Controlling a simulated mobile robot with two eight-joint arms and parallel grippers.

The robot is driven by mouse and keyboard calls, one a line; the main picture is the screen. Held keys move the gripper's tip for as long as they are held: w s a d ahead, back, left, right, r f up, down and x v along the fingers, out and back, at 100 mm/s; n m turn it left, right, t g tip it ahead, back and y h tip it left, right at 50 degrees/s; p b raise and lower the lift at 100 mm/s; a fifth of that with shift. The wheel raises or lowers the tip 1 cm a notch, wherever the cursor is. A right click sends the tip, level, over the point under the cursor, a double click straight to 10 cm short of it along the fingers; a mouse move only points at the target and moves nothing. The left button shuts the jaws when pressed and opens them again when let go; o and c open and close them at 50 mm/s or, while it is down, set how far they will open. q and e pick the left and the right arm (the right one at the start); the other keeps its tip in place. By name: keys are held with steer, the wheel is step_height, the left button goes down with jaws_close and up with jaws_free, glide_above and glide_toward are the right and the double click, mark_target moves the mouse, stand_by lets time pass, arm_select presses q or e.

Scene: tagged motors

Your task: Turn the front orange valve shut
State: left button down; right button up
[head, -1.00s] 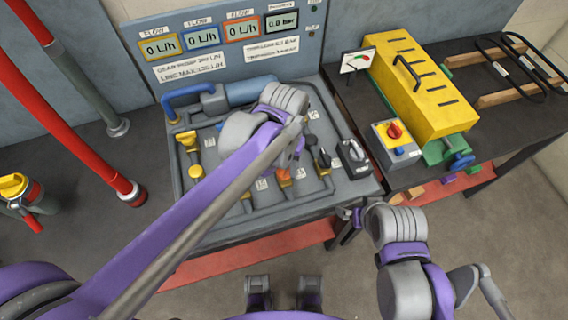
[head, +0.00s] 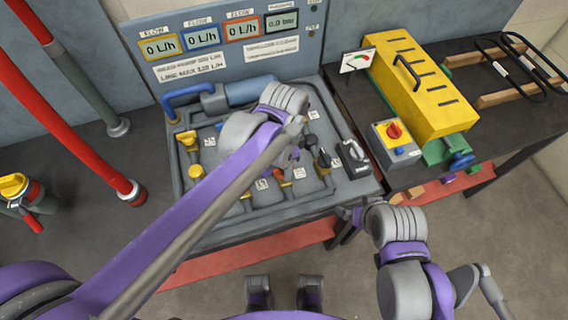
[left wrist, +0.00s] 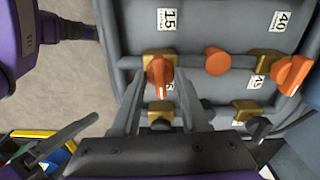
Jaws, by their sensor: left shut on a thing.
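The orange valve handle (left wrist: 159,72) shows in the left wrist view on a brass body on a grey pipe, beside a label reading 15. My left gripper (left wrist: 160,98) has its two fingers on either side of the handle's near end and is shut on it. In the head view my left gripper (head: 290,158) is over the right half of the grey valve panel (head: 215,228), and my own arm and wrist hide most of the handle. My right gripper (head: 348,213) is by the panel's front right corner; its jaws are too small to judge.
Another orange handle (left wrist: 292,74) and a round orange knob (left wrist: 216,61) lie along the same pipe. A yellow valve (head: 188,139) and blue pipe (head: 186,96) are on the panel's left. A yellow box (head: 420,85) and red-knob switch box (head: 394,138) stand right.

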arm_select(q)
steer(key=shift+m, duration=0.5)
steer(key=shift+c, duration=2)
jaws_free()
steer(key=shift+r, duration=0.15)
step_height(320, 180, up, 11)
steer(key=shift+f+p, duration=0.2)
steer(key=shift+p, duration=0.25)
steer(key=shift+s+f, duration=0.1)
